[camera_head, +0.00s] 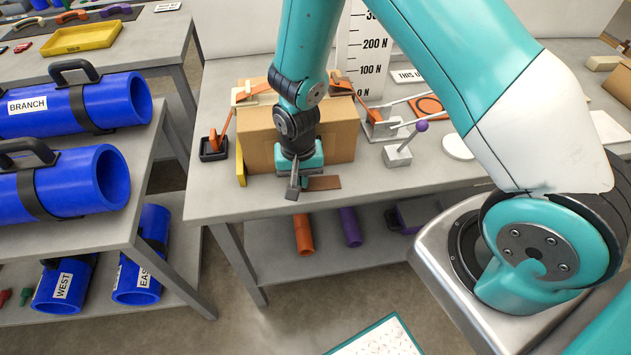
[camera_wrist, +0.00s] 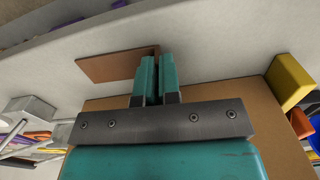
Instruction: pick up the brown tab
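The brown tab (camera_head: 322,183) is a thin flat piece on the grey workbench, just in front of the cardboard box (camera_head: 345,142). In the wrist view the tab (camera_wrist: 108,66) stretches left from my fingers, and its right end is partly hidden behind them. My gripper (camera_head: 296,188) points down at the tab's left end in the head view. In the wrist view my gripper's teal fingers (camera_wrist: 157,62) are close together with a narrow gap. I cannot tell whether they touch or grip the tab.
The box stands right behind my gripper, with a yellow block (camera_head: 241,168) at its left corner. A purple-knobbed lever (camera_head: 409,142) is to the right. The bench's front edge (camera_head: 300,212) is close. Blue pipes (camera_head: 70,190) lie on the left bench.

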